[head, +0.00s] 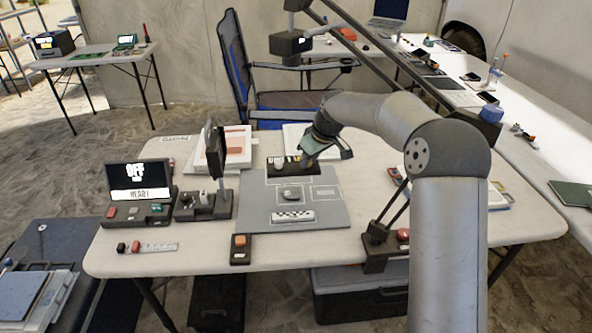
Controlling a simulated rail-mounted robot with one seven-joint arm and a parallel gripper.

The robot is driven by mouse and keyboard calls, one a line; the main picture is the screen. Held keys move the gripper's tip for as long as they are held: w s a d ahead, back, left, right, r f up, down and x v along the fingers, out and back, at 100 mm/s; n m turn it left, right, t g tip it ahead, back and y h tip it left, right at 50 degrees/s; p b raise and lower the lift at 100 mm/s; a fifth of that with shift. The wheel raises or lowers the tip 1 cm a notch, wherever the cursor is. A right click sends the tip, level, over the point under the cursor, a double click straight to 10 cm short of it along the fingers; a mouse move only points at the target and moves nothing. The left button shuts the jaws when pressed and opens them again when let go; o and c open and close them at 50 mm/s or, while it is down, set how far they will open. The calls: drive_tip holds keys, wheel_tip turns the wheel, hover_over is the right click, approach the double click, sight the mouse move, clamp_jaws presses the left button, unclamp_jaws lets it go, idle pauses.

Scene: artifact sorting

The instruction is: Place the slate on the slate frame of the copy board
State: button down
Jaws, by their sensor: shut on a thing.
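The copy board (335,215) is a flat grey panel in the middle of the table, with light outlined frames on it. An empty-looking outlined frame (325,192) lies at its right; I cannot tell which outline is the slate frame. A dark rounded piece (290,197) and a checkered bar (293,216) lie on the board. My gripper (306,163) points down at the right end of a black tray (290,171) at the board's back edge. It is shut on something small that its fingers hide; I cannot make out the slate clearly.
Left of the board stand a dark upright device (216,160) and a small screen unit (139,186). A red-button box (240,248) sits at the front edge. A black stand (385,247) is at the right front. Papers (238,142) lie behind.

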drive_tip(key=w+f, duration=0.1)
drive_tip(key=w, duration=0.1)
drive_tip(key=w+a+f+p, duration=0.1)
drive_tip(key=w, duration=0.1)
drive_tip(key=w+f, duration=0.1)
drive_tip(key=w, duration=0.1)
drive_tip(key=shift+w+a, duration=0.2)
drive_tip(key=shift+a, duration=0.1)
drive_tip(key=w+f, duration=0.1)
drive_tip(key=w+f+p, duration=0.1)
drive_tip(key=w+f, duration=0.1)
drive_tip(key=w+a+f, duration=0.1)
drive_tip(key=f, duration=0.1)
drive_tip(key=shift+w+p, duration=0.2)
drive_tip(key=shift+p, duration=0.1)
drive_tip(key=shift+w+f, duration=0.25)
drive_tip(key=shift+f, duration=1.75)
drive_tip(key=shift+f, duration=0.25)
drive_tip(key=c, duration=1.3)
unclamp_jaws()
drive_tip(key=shift+o, duration=0.2)
drive_tip(key=shift+r, duration=0.1)
